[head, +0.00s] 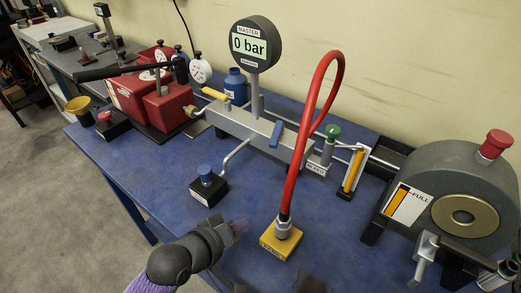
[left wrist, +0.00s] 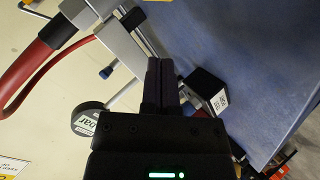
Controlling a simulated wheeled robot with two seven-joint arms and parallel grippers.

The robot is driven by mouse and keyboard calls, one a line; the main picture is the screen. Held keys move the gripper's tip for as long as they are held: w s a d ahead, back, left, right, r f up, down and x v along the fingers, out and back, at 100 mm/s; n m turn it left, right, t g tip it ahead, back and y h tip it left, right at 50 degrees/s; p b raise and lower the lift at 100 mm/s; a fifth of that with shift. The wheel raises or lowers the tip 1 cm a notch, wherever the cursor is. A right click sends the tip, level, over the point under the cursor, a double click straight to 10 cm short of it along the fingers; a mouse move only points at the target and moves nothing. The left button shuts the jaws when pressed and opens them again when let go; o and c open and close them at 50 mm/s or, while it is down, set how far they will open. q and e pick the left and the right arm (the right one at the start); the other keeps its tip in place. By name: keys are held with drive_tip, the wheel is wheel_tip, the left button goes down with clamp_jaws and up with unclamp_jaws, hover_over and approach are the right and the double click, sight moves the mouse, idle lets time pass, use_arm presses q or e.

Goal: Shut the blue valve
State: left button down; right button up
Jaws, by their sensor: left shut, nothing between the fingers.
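The blue valve lever (head: 276,134) sits on the grey manifold (head: 240,125), lying crosswise to the manifold's length. A small blue part (left wrist: 107,72) beside the manifold in the left wrist view looks like this lever, but I cannot be sure. My left gripper (head: 240,227) is shut and empty, above the front of the blue bench, in front of the manifold and apart from the lever. Its closed fingers (left wrist: 160,85) show in the left wrist view.
A red hose (head: 300,130) arches up from a yellow block (head: 281,241) right of my left gripper. A blue-capped black block (head: 208,188) stands left. The gauge (head: 255,45) reads 0 bar.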

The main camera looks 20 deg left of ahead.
sight(277, 137)
use_arm(q)
drive_tip(key=w+a+r+n+t, duration=0.6)
drive_tip(key=w+r+n+t, duration=0.1)
drive_tip(key=w+n, duration=0.15)
drive_tip(key=w+d+b, duration=0.1)
drive_tip(key=w+d, duration=0.4)
drive_tip(key=w, duration=0.4)
drive_tip(key=shift+d+r+n+y, duration=0.25)
drive_tip(key=shift+n+y, duration=0.1)
drive_tip(key=shift+y, duration=0.05)
drive_tip(key=shift+w+d, duration=0.1)
